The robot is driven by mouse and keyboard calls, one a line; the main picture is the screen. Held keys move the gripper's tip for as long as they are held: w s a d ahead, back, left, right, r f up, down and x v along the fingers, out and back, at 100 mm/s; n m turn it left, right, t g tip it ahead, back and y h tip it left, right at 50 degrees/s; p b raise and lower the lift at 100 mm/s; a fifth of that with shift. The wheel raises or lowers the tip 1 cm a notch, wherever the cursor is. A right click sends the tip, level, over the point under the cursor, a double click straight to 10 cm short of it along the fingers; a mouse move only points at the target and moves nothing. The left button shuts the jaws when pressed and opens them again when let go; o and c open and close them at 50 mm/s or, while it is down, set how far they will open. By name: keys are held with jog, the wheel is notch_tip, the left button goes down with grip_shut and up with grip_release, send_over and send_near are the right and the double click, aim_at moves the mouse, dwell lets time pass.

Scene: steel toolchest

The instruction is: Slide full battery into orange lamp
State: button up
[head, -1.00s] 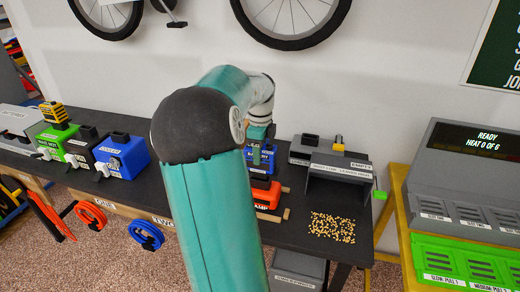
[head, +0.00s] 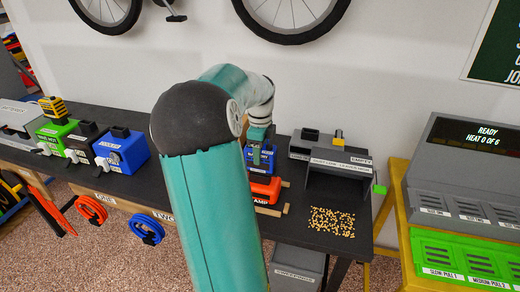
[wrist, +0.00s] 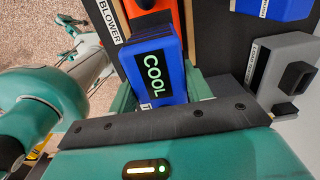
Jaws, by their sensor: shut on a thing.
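A blue battery (wrist: 155,65) with a green-lit "COOL" display is between my gripper's (wrist: 160,98) teal fingers in the wrist view. My gripper is shut on it. In the head view my gripper (head: 259,138) points down over the bench, with the blue battery (head: 262,158) below it. The orange lamp (head: 264,190), partly lettered "AMP", lies just in front of and below the battery. In the wrist view an orange body (wrist: 163,12) shows just past the battery's far end. Whether the battery touches the lamp or sits in it, I cannot tell.
Green (head: 62,136) and blue (head: 122,150) chargers stand left on the black bench. A heat machine (head: 465,180) stands far right. Blue (wrist: 280,8) and grey (wrist: 285,75) bodies flank the battery's right side.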

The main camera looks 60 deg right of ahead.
jog(key=shift+f, duration=0.7)
jog(key=o, duration=1.4)
jog(key=shift+o, duration=0.2)
jog(key=shift+f, duration=0.1)
notch_tip(320, 180, up, 14)
